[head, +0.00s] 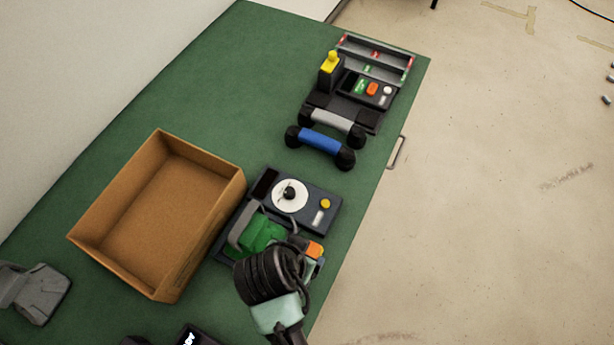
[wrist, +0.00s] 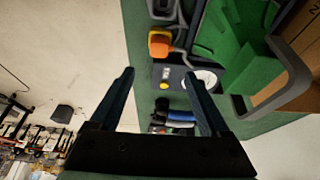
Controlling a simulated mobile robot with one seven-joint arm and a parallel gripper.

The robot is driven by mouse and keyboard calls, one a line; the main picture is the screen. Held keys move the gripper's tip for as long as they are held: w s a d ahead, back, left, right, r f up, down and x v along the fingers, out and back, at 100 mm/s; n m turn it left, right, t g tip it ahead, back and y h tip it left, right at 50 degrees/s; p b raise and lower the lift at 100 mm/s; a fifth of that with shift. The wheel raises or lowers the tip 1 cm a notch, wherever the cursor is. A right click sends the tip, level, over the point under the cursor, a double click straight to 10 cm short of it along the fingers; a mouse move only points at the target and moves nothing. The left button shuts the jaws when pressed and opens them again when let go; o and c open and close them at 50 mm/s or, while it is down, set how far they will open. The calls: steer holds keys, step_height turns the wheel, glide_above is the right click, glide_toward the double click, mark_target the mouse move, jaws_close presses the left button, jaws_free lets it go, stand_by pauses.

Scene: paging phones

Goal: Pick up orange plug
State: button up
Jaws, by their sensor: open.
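The orange plug (head: 314,249) shows in the head view just right of my dark wrist, at the near end of the dark panel unit. In the wrist view the orange plug (wrist: 159,43) lies above and beyond my fingertips, with a grey cable or bracket beside it. My gripper (wrist: 160,76) is open with nothing between its two dark fingers. The plug is apart from both fingers. In the head view my wrist hides the fingers and part of the unit around the plug.
A green part with a grey handle (head: 262,234) stands close left of the plug. The panel unit (head: 322,205) has a white dial and yellow button. An open cardboard box (head: 205,238) stands left. A blue-handled device (head: 320,142) lies farther back. The green table's right edge is near.

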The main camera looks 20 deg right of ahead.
glide_above(312, 250)
steer(key=s+a, duration=0.1)
steer(key=a, duration=0.1)
step_height(312, 250, down, 6)
steer(key=shift+s+d+r, duration=0.1)
steer(key=shift+d+r, duration=0.05)
steer(key=shift+r, duration=0.1)
steer(key=shift+d+f, duration=0.15)
steer(key=shift+f, duration=0.3)
steer(key=shift+p+x, duration=0.45)
steer(key=shift+x, duration=1.65)
jaws_close()
